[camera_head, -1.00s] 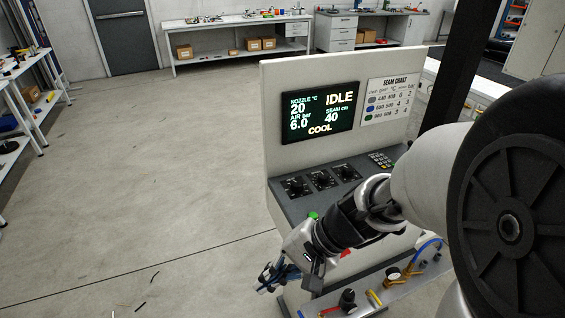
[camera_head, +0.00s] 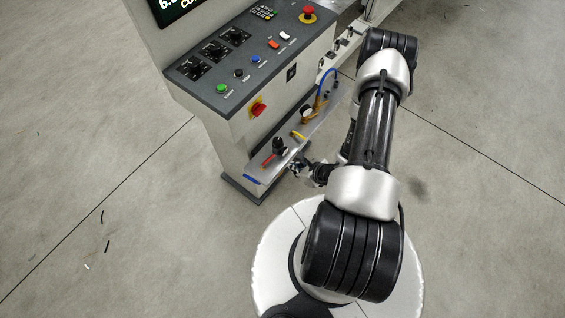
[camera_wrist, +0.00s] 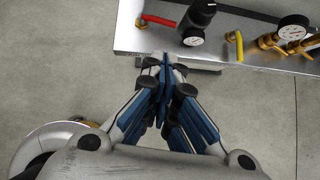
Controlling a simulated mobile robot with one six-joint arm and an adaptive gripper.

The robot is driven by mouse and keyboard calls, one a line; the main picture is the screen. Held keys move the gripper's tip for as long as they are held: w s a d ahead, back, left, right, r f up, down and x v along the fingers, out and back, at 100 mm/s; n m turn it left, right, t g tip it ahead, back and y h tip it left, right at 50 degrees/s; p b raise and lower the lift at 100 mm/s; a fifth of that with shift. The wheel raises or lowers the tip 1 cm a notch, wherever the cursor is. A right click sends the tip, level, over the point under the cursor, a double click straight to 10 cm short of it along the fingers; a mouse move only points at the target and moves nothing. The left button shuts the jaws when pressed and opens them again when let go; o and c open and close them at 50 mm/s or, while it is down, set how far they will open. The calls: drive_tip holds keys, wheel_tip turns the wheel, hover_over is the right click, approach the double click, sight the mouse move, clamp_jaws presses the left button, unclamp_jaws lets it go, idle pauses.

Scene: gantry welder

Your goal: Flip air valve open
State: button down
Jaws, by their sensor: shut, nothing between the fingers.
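A metal shelf (camera_head: 258,172) on the front of the control console carries several air fittings. A red lever (camera_head: 267,160) lies near the shelf's left end, beside a black-knobbed regulator (camera_head: 279,145). A yellow lever (camera_head: 299,135) is further along. The red lever (camera_wrist: 158,20), regulator (camera_wrist: 200,15) and yellow lever (camera_wrist: 240,47) also show in the wrist view. I cannot tell which lever is the air valve. My gripper (camera_wrist: 163,66) is shut and empty, its blue-sided fingers together near the shelf's front edge, below the red lever. In the head view my gripper (camera_head: 296,169) is partly hidden.
A blue handle (camera_head: 252,179) is at the shelf's left end. A gauge (camera_wrist: 293,29) and brass fittings stand further right. Above are a red-and-yellow switch (camera_head: 258,108), a green button (camera_head: 221,89) and a red emergency stop (camera_head: 308,13). Open floor lies left of the console.

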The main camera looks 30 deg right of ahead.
drive_tip(key=f, duration=0.1)
drive_tip(key=b, duration=0.3)
approach(273, 162)
drive_tip(key=f, duration=0.3)
drive_tip(key=shift+s+a, duration=0.15)
drive_tip(key=shift+s, duration=0.2)
drive_tip(key=w, duration=0.1)
drive_tip(key=w+b, duration=0.1)
drive_tip(key=shift+w+a+f, duration=0.1)
drive_tip(key=shift+w+a, duration=0.1)
drive_tip(key=shift+w, duration=0.05)
drive_tip(key=shift+w+a, duration=0.1)
drive_tip(key=shift+w, duration=0.55)
